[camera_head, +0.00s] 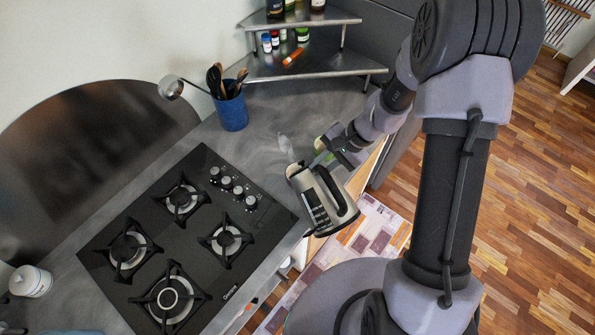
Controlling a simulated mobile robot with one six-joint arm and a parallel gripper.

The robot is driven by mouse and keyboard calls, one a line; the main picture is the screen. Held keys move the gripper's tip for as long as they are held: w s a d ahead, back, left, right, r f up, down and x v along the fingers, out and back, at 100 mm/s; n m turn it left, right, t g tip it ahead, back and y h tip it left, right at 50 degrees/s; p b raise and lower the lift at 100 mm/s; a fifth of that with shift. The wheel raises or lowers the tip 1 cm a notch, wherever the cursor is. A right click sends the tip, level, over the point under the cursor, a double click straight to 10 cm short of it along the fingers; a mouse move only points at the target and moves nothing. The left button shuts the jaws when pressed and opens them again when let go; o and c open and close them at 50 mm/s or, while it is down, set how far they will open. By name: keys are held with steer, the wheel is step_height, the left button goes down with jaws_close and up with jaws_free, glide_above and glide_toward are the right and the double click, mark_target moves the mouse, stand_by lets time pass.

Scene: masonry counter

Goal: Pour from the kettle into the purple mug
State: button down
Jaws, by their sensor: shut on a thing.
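The kettle (343,219) is silver with a dark handle and a dark marked panel on its side. It appears tilted, over the counter's front edge, to the right of the stove. My gripper (334,152) is at the upper end of the kettle, by its handle, and is shut on it. The exact grip on the handle is too small to make out. I cannot make out a purple mug; my arm and the kettle cover part of the counter. A pale, glassy thing (285,146) and a partly hidden greenish thing (322,131) are behind the kettle.
A black stove (205,225) with several burners lies left of the kettle. A blue utensil holder (232,112) stands behind it. A metal corner shelf (330,66) holds small bottles. A white lidded jar (31,281) is at far left. Bare counter (190,137) lies behind the stove.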

steer(key=shift+w+a+g+h+p, duration=0.45)
steer(key=shift+w+p, duration=0.15)
steer(key=shift+p, duration=1.1)
steer(key=shift+w+a+r+p, duration=0.25)
steer(key=shift+w+p, duration=0.1)
steer(key=shift+p, duration=0.55)
stand_by(0.4)
steer(key=shift+w+g, duration=0.1)
steer(key=shift+g, duration=0.15)
stand_by(0.5)
stand_by(0.5)
steer(key=shift+a, duration=0.1)
steer(key=shift+w+p, duration=0.1)
steer(key=shift+p, duration=0.2)
stand_by(0.4)
